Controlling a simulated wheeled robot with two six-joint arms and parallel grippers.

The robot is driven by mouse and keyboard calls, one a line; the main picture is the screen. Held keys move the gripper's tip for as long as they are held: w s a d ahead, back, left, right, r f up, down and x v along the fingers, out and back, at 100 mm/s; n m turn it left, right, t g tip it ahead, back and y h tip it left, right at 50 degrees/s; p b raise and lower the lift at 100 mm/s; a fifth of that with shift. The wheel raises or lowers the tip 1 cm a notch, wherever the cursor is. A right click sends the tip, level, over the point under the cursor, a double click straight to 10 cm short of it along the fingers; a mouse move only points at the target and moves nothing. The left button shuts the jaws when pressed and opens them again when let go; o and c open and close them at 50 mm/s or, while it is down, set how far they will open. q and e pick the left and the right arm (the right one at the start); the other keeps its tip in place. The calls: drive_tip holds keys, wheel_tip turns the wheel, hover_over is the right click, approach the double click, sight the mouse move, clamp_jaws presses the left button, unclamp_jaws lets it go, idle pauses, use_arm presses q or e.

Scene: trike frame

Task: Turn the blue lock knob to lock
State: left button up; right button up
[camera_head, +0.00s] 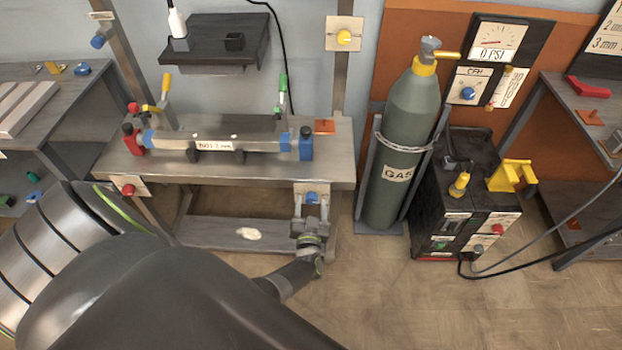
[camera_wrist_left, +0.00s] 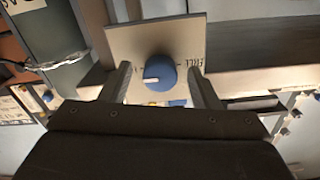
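The blue knob (camera_head: 312,197) sits on a pale plate at the front right edge of the metal bench. In the left wrist view the blue knob (camera_wrist_left: 160,73) shows up close, with a white mark pointing left. The plate (camera_wrist_left: 135,42) behind it carries small inverted lettering, partly hidden. My left gripper (camera_head: 311,212) reaches the knob from the front. In the left wrist view its fingers (camera_wrist_left: 162,85) are open, one on each side of the knob, with a gap visible at both sides. My right gripper is not in view.
The bench (camera_head: 340,160) holds a clamped tube (camera_head: 265,142). A green gas cylinder (camera_head: 405,130) and a black welder unit (camera_head: 440,195) stand to the right. A red knob (camera_head: 128,190) is on the bench's left front. Bare floor (camera_head: 440,300) lies in front.

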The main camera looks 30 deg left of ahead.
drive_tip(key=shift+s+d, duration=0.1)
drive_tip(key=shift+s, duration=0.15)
use_arm(q)
drive_tip(key=shift+s+d, duration=0.15)
drive_tip(key=shift+s, duration=0.15)
drive_tip(key=p+v, duration=0.1)
drive_tip(key=v, duration=1.5)
drive_tip(key=shift+s, duration=0.35)
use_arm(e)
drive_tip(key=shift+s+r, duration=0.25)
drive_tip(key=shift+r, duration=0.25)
use_arm(q)
drive_tip(key=shift+d, duration=0.15)
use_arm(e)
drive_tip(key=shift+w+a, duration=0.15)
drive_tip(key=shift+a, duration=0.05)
